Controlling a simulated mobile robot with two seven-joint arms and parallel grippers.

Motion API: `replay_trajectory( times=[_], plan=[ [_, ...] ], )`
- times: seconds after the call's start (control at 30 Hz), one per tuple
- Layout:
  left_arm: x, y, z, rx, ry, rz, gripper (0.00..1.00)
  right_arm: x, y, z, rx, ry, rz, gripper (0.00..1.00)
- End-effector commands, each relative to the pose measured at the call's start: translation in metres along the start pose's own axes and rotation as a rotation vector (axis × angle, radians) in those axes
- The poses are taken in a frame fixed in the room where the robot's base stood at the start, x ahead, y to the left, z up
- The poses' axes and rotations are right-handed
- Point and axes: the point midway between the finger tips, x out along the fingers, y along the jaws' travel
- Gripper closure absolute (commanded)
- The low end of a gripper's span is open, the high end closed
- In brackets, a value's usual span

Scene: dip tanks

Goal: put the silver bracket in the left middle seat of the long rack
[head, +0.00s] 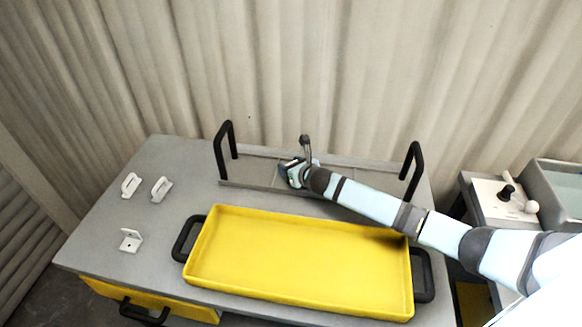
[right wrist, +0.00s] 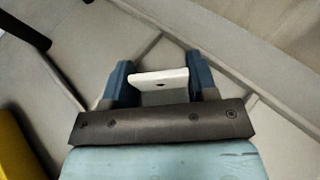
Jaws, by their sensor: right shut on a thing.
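The long rack (head: 262,174) is a low grey tray with a tall black handle at each end, at the back of the table. My right gripper (head: 293,172) is over the rack, left of its middle. In the right wrist view its blue fingers (right wrist: 160,82) are shut on a pale bracket, the silver bracket (right wrist: 158,77), whose plate shows a small hole. Thin dividing lines show on the rack floor around it. I cannot tell whether the bracket touches the floor. In the head view the gripper mostly hides it. My left gripper is out of view.
A yellow tray (head: 300,257) with black side handles lies in front of the rack. Three pale brackets, (head: 131,185) (head: 161,189) (head: 131,240), lie on the grey table (head: 85,240) at left. A side bench (head: 487,205) at right holds knobs and a grey tank (head: 558,188). A corrugated wall stands behind.

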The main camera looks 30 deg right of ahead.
Motion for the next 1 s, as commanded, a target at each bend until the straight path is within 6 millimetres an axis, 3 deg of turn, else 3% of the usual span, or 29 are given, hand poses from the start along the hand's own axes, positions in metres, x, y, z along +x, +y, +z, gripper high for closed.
replay_trajectory(
  times=[0.33, 0.37, 0.4, 0.73, 0.87, 1.0],
  plan=[
    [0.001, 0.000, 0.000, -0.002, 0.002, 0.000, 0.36, 0.002, 0.000, -0.003, -0.002, -0.001, 0.000, 0.72],
    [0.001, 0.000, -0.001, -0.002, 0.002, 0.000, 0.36, 0.001, 0.000, -0.002, -0.002, -0.001, 0.000, 0.40],
    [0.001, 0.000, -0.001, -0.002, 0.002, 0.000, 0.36, 0.001, 0.000, -0.002, -0.002, -0.001, 0.000, 0.37],
    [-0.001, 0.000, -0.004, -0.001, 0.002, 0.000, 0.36, -0.001, 0.000, 0.003, 0.000, -0.001, 0.000, 0.37],
    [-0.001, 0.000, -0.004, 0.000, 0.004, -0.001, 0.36, -0.019, -0.001, 0.001, -0.004, 0.000, 0.000, 0.37],
    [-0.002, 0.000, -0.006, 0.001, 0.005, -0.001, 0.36, -0.050, -0.001, 0.000, -0.005, 0.000, 0.000, 0.37]
  ],
)
